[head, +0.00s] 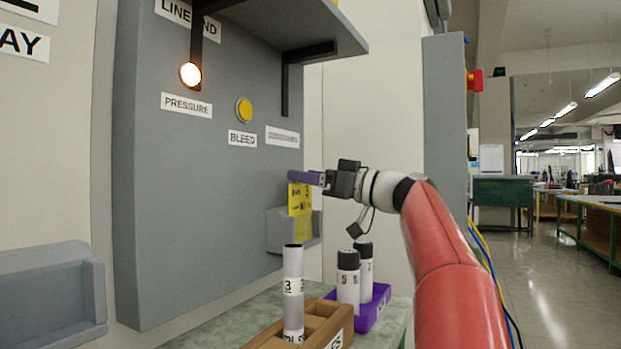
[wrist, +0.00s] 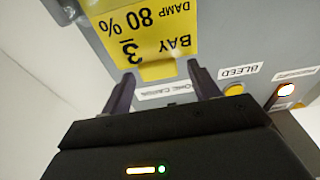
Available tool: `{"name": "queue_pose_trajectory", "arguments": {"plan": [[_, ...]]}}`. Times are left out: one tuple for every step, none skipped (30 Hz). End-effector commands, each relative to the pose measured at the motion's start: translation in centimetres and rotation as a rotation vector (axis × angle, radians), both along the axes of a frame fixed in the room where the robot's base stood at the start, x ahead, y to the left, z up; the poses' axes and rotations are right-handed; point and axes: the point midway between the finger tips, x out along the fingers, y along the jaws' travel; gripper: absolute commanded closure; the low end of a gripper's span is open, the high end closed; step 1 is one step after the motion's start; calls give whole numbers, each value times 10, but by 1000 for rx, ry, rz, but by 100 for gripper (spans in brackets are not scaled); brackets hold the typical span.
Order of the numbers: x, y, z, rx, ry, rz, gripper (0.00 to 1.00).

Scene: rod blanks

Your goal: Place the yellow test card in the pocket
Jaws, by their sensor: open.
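The yellow test card (head: 300,198) hangs upright at the grey pocket (head: 279,232) on the panel. Its lower part overlaps the pocket in the head view and looks dimmer there. In the wrist view the card (wrist: 155,40) shows upside down, reading "BAY 3 DAMP 80 %". My gripper (head: 307,177) is at the card's top edge. In the wrist view my gripper (wrist: 162,84) is open, its two purple fingers apart, with the card's edge just at or beyond the tips. A grey corner of the pocket (wrist: 62,10) shows at the upper left; the card's far end is cut off.
A yellow BLEED button (head: 244,110) and a lit PRESSURE lamp (head: 190,74) are on the panel above. A shelf (head: 300,35) juts out overhead.

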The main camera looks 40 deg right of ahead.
Motion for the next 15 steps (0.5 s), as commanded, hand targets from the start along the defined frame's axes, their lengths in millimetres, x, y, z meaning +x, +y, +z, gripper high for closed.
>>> {"name": "queue_pose_trajectory", "arguments": {"plan": [[-3, -1, -1, -1, 0, -1, 39], [-5, -3, -2, -1, 0, -2, 39], [-9, -5, -3, 0, 0, -3, 39], [-13, -7, -5, 0, 0, -5, 39], [-17, -8, -6, -1, 0, -5, 39], [-24, -11, -8, -1, 0, -5, 39], [-30, -13, -9, -2, -1, -6, 39], [-36, -16, -10, -2, -1, -6, 39], [-44, -20, -11, -2, -1, -6, 39], [-51, -22, -13, -2, 0, -7, 39], [-57, -24, -14, -1, 1, -6, 39], [-64, -28, -14, -1, -1, -5, 39], [-70, -30, -15, -1, 0, -5, 39], [-75, -32, -16, -1, 0, -5, 39], [-82, -35, -17, -2, -1, -5, 39]]}}
